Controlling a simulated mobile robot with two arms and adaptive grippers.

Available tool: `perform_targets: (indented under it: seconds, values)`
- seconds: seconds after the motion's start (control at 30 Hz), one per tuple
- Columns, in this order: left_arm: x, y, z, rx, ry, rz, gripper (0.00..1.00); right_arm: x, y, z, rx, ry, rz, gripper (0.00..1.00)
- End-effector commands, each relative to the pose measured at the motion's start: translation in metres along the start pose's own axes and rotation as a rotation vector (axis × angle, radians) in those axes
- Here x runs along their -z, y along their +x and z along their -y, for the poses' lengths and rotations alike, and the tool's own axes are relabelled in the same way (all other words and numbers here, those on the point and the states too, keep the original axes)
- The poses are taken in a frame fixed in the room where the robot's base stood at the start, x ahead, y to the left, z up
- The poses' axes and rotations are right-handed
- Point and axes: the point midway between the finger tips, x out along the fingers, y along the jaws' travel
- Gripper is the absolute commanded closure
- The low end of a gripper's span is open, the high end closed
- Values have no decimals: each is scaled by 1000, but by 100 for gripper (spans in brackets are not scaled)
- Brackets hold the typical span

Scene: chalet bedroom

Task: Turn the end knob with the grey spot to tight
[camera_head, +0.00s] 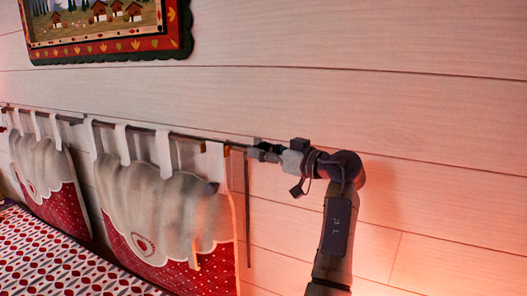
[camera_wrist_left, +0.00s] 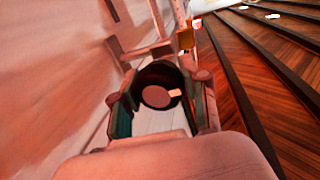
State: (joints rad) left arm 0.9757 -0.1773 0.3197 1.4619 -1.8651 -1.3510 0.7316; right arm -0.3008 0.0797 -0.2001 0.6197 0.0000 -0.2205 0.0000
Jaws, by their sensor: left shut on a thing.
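The end knob (camera_wrist_left: 155,98) shows in the left wrist view as a dark round rim with a paler face. A small light spot (camera_wrist_left: 175,93) sits at the right side of its face. My left gripper (camera_wrist_left: 160,108) has one finger on each side of the knob and is shut on it. In the head view my left gripper (camera_head: 264,153) is at the right end of the rail (camera_head: 150,128) on the wall. There the knob is mostly hidden by the fingers. My right gripper is in neither view.
Red and white padded cushions (camera_head: 165,205) hang by straps from the rail, left of the gripper. A patterned bedspread (camera_head: 50,260) lies below them. A framed picture (camera_head: 110,47) hangs above. The plank wall (camera_head: 430,120) is bare on the right. Dark wooden flooring (camera_wrist_left: 250,80) shows in the wrist view.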

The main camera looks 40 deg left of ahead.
Motion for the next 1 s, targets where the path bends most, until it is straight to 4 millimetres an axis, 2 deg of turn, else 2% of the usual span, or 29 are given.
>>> perform_targets:
  seconds: [0.2, 0.47, 0.5, 0.63, 1.0]
  values:
    - [1, 0, 0, -1, 109, 23, 90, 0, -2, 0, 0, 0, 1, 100]
    - [0, 0, 0, -2, 118, 24, 90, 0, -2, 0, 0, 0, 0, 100]
    - [0, 0, 0, -2, 118, 24, 52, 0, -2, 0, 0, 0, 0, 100]
    - [0, 0, 0, -2, 118, 24, 30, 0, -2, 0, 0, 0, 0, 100]
    - [0, -4, 0, -2, 117, 24, 29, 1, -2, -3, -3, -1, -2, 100]
